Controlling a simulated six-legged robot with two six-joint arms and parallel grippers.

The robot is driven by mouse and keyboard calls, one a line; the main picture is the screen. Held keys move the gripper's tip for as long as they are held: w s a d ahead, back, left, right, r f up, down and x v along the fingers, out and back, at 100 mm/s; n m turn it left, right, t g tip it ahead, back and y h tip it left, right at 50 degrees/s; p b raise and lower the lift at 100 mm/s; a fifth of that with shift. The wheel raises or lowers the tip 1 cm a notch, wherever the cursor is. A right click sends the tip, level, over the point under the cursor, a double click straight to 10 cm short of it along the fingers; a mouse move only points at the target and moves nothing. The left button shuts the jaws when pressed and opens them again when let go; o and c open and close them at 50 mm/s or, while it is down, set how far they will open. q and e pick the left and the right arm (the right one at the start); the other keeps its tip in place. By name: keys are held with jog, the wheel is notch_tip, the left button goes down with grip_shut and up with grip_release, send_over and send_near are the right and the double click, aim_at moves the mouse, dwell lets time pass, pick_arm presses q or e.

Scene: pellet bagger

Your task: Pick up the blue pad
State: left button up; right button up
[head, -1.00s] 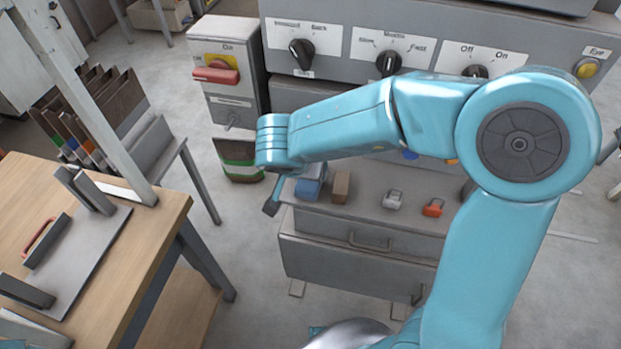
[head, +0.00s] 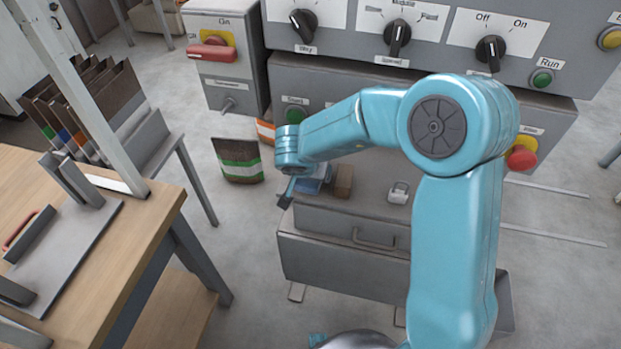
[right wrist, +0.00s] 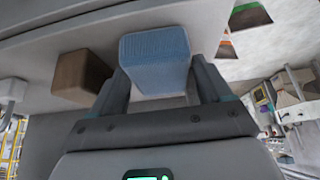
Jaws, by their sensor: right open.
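The blue pad (head: 313,184) is a small blue block at the left end of the grey shelf under the machine. My right gripper (head: 288,193) is at that end, partly in front of it. In the right wrist view the blue pad (right wrist: 157,58) lies between the two dark fingers of my right gripper (right wrist: 161,78). The fingers are open, one on each side of the pad. I cannot tell whether either finger touches it. My left gripper is not in view.
A brown block (head: 343,181) stands close beside the pad, and a white padlock-like item (head: 399,192) lies further right. The control panel (head: 360,50) rises behind. A green-banded bag (head: 238,160) stands on the floor. A wooden table (head: 105,270) is at left.

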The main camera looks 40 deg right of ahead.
jog(key=shift+r, duration=0.1)
jog(key=shift+c, duration=0.6)
jog(key=c, duration=0.6)
jog(key=shift+s+a+r, duration=0.1)
jog(key=shift+a+r, duration=0.05)
jog(key=shift+r, duration=0.1)
jog(key=shift+s+a+r+p, duration=0.7)
jog(key=shift+s+a+r, duration=0.55)
jog(key=shift+s+a, duration=0.4)
jog(key=shift+s+a+r+p, duration=0.65)
jog(key=shift+s+a+r, duration=0.65)
jog(key=shift+a, duration=0.5)
jog(key=shift+s+a+r+p, duration=0.7)
jog(key=shift+s+a+r, duration=0.5)
jog(key=shift+s+a, duration=0.45)
jog(key=shift+w+a, duration=0.1)
